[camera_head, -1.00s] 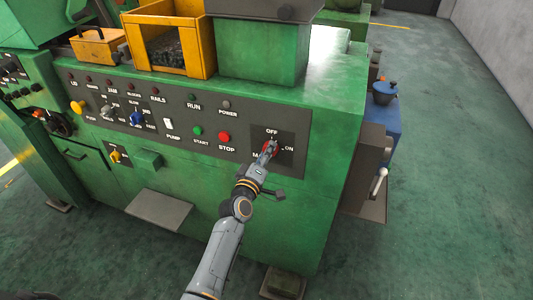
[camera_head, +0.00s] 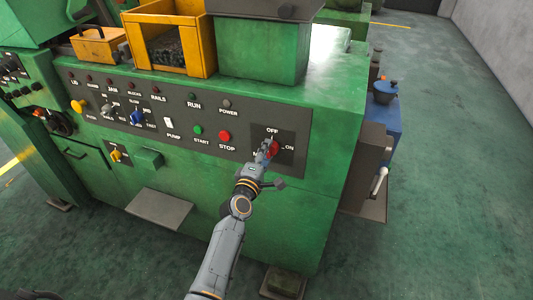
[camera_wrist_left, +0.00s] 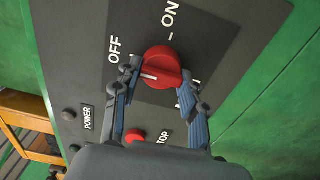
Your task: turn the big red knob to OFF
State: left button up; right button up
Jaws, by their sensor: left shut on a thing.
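The big red knob (camera_wrist_left: 162,62) sits on a dark square plate (camera_wrist_left: 205,32) with OFF and ON labels, and its white mark points left in the left wrist view, toward the side with the OFF label. My left gripper (camera_wrist_left: 162,74) is shut on the knob, with one finger on each side. In the head view the knob (camera_head: 273,148) is partly covered by my left gripper (camera_head: 268,149), as is the lettering at the plate's lower left. My right gripper is not in view.
The red STOP button (camera_head: 224,135) and green START button (camera_head: 198,129) are left of the knob. A grey box with a lever (camera_head: 379,180) juts from the machine's right side. The floor at the right is clear.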

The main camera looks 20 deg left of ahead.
pick_arm(q)
jog(key=o, duration=1.1)
jog(key=shift+o, duration=0.2)
jog(key=s, duration=1.2)
jog(key=shift+a, duration=0.25)
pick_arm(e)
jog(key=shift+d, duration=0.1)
pick_arm(q)
jog(key=shift+f, duration=0.1)
